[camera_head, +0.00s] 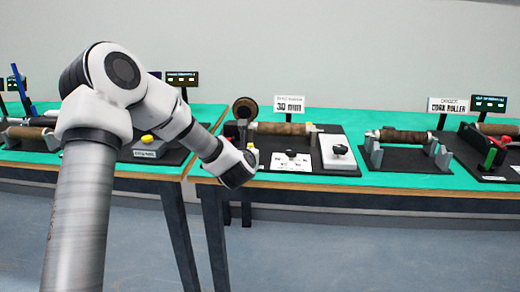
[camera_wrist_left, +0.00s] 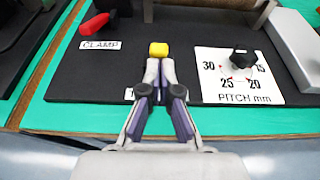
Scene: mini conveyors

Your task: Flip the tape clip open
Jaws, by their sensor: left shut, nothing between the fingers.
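A small yellow block (camera_wrist_left: 158,49), which looks like the tape clip's tab, sits on the black station board (camera_wrist_left: 100,65) in the left wrist view. My left gripper (camera_wrist_left: 160,62) is shut and empty, with its fingertips pointing at the block's near side. I cannot tell whether they touch it. In the head view, yellow shows at the same station (camera_head: 252,148), just beyond my left wrist, and the fingers are mostly hidden there. A white label beside the fingers is mostly covered. My right gripper is not in view.
A red handle (camera_wrist_left: 94,24) with a CLAMP label is to the left. A pitch card (camera_wrist_left: 238,76) with a black knob (camera_wrist_left: 242,59) and a white box (camera_head: 325,153) are to the right. A brown roller (camera_head: 283,129) lies behind. Further stations stand on both sides.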

